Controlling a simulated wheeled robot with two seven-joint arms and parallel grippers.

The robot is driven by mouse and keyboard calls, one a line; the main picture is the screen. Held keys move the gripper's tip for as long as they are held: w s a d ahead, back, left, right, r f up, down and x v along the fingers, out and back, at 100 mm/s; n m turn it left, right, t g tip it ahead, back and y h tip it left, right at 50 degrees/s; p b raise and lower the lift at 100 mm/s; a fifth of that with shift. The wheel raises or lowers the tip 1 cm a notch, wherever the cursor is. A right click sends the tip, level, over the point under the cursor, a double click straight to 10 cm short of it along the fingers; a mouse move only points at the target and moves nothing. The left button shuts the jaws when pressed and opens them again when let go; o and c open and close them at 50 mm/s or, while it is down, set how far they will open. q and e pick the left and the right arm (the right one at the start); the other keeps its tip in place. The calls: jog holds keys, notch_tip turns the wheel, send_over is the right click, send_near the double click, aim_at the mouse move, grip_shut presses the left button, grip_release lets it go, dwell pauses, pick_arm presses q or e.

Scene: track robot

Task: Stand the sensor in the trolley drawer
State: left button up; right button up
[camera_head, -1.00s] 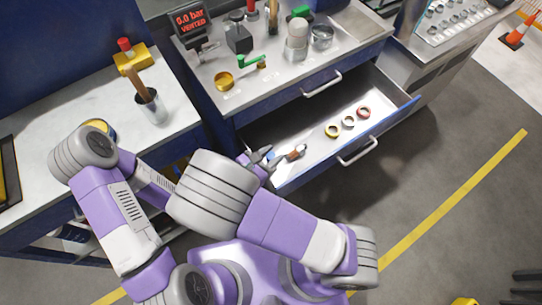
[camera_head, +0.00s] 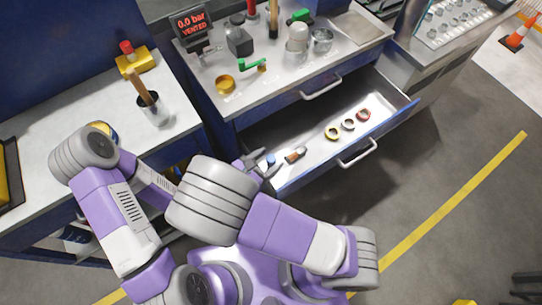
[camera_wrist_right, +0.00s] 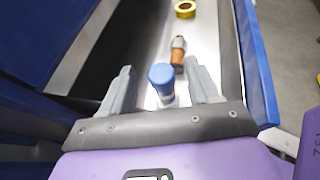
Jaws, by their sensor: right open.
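A slim pale cylinder with a blue cap (camera_wrist_right: 161,75), which looks like the sensor, stands roughly upright in the trolley drawer (camera_head: 318,150). Its blue top also shows in the head view (camera_head: 270,159). My right gripper (camera_wrist_right: 160,80) is open, with one finger on each side of the cylinder and gaps visible on both sides. In the head view my right gripper (camera_head: 261,161) is at the near left end of the pulled-out drawer. The cylinder's foot is partly hidden by the gripper. My left gripper is out of view.
A copper-and-grey part (camera_head: 295,154) lies close to the cylinder. Several rings, including a yellow one (camera_head: 332,133), lie farther right. The drawer's blue front (camera_head: 345,150) borders the space. The trolley top (camera_head: 260,90) overhangs the drawer's back.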

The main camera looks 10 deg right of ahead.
jog(key=p+v, duration=0.2)
jog(key=v, duration=0.8)
jog(key=shift+p, duration=0.4)
jog(key=shift+s, duration=0.1)
